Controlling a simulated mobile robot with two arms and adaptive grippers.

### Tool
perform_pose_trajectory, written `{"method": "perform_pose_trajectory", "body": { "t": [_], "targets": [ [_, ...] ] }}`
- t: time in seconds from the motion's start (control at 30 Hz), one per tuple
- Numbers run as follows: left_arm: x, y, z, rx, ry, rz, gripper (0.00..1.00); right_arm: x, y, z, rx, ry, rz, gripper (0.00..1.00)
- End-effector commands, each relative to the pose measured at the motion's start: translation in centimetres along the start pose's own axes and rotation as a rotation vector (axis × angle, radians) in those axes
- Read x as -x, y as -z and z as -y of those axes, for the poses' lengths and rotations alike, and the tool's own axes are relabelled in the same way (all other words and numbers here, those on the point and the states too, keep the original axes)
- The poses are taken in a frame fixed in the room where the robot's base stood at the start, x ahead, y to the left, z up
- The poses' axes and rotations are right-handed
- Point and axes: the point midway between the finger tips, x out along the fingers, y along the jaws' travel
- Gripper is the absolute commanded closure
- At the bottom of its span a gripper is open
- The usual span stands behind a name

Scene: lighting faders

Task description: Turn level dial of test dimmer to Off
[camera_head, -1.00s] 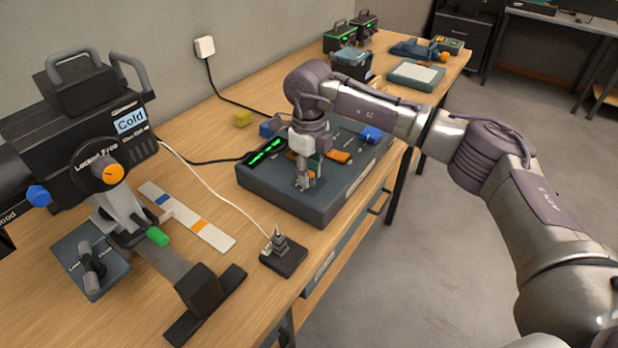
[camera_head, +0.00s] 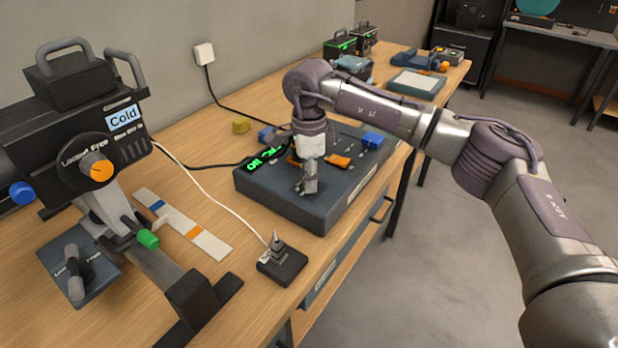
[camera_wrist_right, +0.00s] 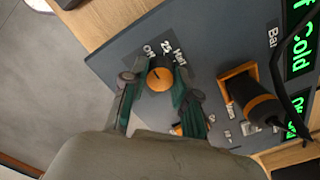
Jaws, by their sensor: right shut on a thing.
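The slate-blue control box (camera_head: 350,205) stands on the wooden bench. My right gripper (camera_head: 309,187) points down at its near part. In the right wrist view, an orange dial (camera_wrist_right: 160,76) on the box sits between the two fingertips of this gripper (camera_wrist_right: 157,84), which is shut on it. White marks around the dial read "Off", "25" and "Half". A short dark pointer line shows on the dial's top, roughly toward the "Off" side; its exact setting is hard to tell. In the head view the gripper hides the dial. My left gripper is not in view.
An orange-based lever with a dark handle (camera_wrist_right: 252,97) stands beside the dial. Green displays (camera_head: 265,158) are on the box's far side. A spotlight (camera_head: 95,135) reading "Cold" stands at left, and a small black switch base (camera_head: 282,265) in front of the box.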

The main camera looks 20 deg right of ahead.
Motion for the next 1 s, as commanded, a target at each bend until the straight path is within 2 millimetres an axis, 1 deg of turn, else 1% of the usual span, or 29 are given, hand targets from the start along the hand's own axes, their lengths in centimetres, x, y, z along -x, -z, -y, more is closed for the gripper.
{"method": "perform_pose_trajectory", "body": {
  "t": [0.23,0.67,0.7,0.77,0.8,0.83,1.0],
  "targets": [
    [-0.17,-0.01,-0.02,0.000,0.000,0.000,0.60,0.20,-0.03,0.12,0.050,0.005,0.004,1.00],
    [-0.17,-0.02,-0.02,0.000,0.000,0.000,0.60,0.23,-0.03,0.12,0.057,0.005,0.003,1.00],
    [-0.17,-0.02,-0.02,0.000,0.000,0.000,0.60,0.23,-0.03,0.12,0.057,0.005,0.003,0.64],
    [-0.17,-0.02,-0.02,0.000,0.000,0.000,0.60,0.21,-0.03,0.10,0.056,0.005,0.003,0.54],
    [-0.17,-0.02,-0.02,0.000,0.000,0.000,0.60,0.18,-0.02,0.09,0.056,0.004,0.002,0.48],
    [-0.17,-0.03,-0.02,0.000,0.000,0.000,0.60,0.16,-0.02,0.08,0.056,0.004,0.002,0.46],
    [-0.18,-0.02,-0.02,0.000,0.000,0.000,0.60,0.09,-0.01,0.05,0.056,0.002,0.001,0.46]
  ]
}}
